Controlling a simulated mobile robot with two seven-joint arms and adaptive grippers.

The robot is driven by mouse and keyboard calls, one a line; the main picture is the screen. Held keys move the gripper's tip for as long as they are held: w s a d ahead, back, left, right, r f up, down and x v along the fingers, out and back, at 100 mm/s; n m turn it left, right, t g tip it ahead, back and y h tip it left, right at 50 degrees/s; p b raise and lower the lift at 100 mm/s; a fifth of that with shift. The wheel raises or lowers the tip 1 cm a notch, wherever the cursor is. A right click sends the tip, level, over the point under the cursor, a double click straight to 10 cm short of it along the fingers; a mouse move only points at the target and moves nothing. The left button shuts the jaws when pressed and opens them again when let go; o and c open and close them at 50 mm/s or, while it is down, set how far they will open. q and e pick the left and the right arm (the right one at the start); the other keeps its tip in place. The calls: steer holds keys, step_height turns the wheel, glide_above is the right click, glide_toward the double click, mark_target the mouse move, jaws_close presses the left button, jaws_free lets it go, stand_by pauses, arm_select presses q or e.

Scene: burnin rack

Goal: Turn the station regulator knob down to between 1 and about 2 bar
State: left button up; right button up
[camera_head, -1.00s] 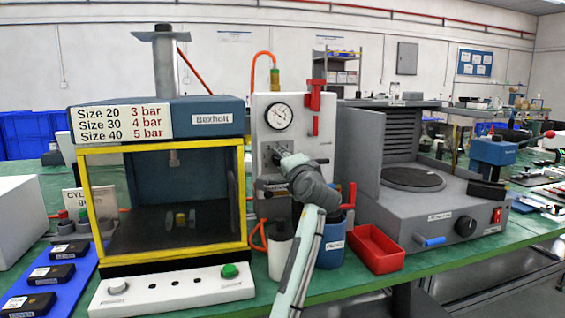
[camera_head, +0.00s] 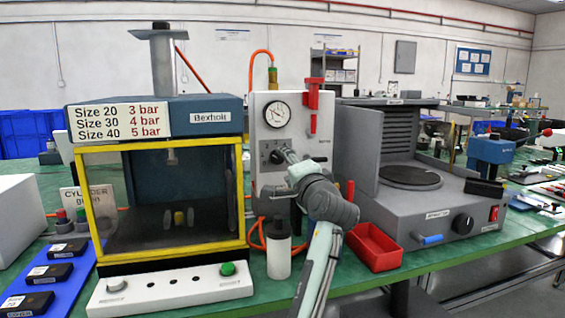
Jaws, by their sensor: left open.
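The station regulator panel (camera_head: 262,180) is a light grey upright box behind the bench's middle. A round white pressure gauge (camera_head: 277,114) is set in its upper part; its needle is too small to read. Below the gauge is a dark square plate with the regulator knob (camera_head: 276,156), partly covered by my gripper. My left gripper (camera_head: 284,154) reaches up to the panel from below right, its tips at or just in front of the knob. It is open. I cannot tell whether the fingers touch the knob. My right gripper is not in view.
A yellow-framed test station (camera_head: 160,143) stands left, its sign listing sizes and bar values. A red lever (camera_head: 312,100) is on the panel's right edge. A white bottle (camera_head: 279,256) and red tray (camera_head: 375,248) stand near my arm. A grey machine (camera_head: 455,215) stands right.

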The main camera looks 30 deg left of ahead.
arm_select(q)
steer(key=v, duration=0.5)
steer(key=shift+s+d, duration=0.15)
steer(key=shift+s, duration=0.05)
